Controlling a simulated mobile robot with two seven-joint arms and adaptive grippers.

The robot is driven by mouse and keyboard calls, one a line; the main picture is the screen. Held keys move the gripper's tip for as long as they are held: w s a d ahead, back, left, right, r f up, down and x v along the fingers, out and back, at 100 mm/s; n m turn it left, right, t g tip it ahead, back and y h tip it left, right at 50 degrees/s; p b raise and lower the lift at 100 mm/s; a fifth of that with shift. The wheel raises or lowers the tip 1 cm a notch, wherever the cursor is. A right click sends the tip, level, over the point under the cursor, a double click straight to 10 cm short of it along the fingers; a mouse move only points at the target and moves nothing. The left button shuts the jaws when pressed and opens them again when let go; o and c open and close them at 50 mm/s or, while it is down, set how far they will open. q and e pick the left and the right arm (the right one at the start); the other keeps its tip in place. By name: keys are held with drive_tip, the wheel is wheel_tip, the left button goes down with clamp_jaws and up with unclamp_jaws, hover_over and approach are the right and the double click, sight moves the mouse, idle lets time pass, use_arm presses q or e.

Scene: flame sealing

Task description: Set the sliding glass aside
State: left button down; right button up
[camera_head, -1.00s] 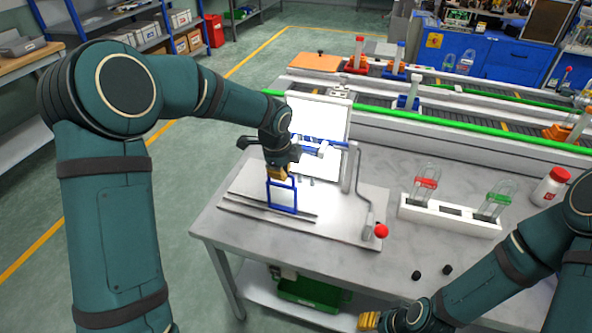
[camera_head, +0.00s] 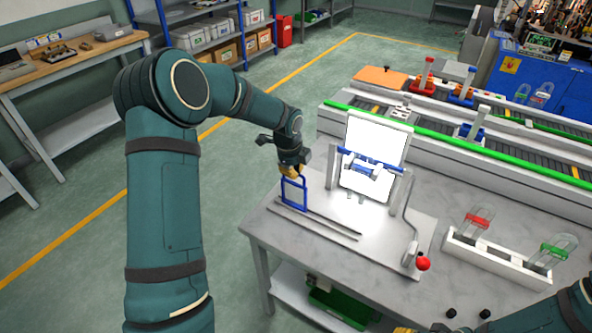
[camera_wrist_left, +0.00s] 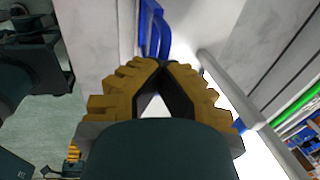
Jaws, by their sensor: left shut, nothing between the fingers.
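The sliding glass (camera_head: 294,205), a pane in a blue frame, stands upright at the left end of the dark rails on the white sealing fixture (camera_head: 425,232). My left gripper (camera_head: 291,174) is at the top edge of the frame, its yellow fingers shut and empty. In the left wrist view, the closed fingertips (camera_wrist_left: 162,66) point at the blue frame (camera_wrist_left: 153,30), close to it; whether they touch is unclear. My right arm enters at the bottom right of the head view; its fingers are mostly cut off by the lower edge.
A bright white panel (camera_head: 372,155) with a blue clamp bar (camera_head: 372,160) stands right of the glass. A crank with a red knob (camera_head: 423,263) is at the front right. A white rack (camera_head: 490,262) holds red and green clipped pieces. Bare table lies left of the rails.

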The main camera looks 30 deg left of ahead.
use_arm(q)
drive_tip(key=c, duration=1.1)
unclamp_jaws()
drive_tip(key=shift+a+f, duration=0.15)
drive_tip(key=shift+a, duration=0.1)
drive_tip(key=shift+o, duration=0.2)
drive_tip(key=shift+d, duration=0.1)
wheel_tip(320, 180, up, 12)
drive_tip(key=s, duration=0.2)
drive_tip(key=shift+s, duration=0.2)
